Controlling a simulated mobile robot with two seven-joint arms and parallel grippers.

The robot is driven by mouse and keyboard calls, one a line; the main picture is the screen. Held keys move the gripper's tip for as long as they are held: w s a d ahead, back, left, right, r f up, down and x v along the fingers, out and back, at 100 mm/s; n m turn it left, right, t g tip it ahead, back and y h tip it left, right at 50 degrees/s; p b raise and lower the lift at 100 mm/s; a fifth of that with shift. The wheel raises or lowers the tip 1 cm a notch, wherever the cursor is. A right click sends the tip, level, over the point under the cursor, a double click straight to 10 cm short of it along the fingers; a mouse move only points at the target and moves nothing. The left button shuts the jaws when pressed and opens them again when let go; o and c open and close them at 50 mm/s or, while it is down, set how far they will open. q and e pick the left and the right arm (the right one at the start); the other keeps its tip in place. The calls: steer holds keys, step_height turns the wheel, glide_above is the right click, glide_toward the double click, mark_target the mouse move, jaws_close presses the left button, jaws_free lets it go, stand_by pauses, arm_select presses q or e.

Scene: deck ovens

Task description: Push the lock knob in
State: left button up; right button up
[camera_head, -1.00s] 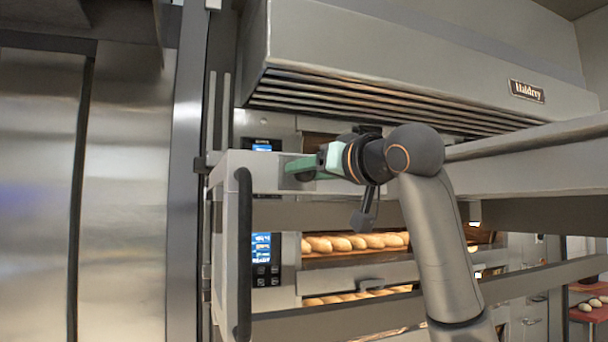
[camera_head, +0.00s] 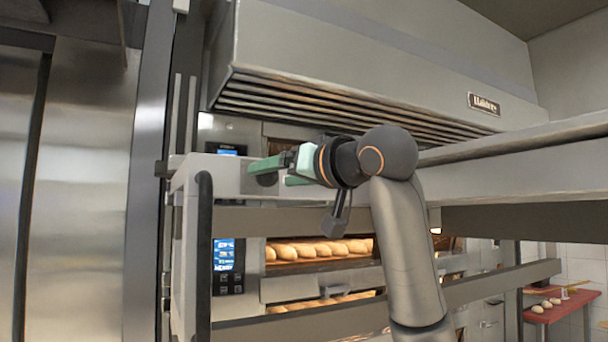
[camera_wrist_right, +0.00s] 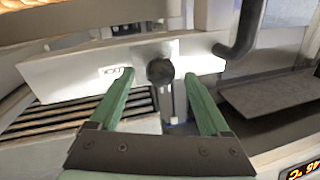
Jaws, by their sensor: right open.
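The lock knob (camera_wrist_right: 160,72) is a round black knob on the pale metal beam (camera_wrist_right: 75,82) of the rack in the right wrist view. I cannot tell whether the fingers touch the beam. My left gripper is not in view.
An oven with bread loaves (camera_head: 320,250) stands behind the rack. A vent hood (camera_head: 370,70) hangs above my right arm. The rack's black vertical handle (camera_head: 204,260) is left of the gripper. A red table (camera_head: 560,306) stands at far right.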

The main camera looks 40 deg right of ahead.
steer(key=s+b, duration=0.2)
steer(key=s, duration=0.8)
steer(key=shift+s+a, duration=0.15)
steer(key=shift+a, duration=0.05)
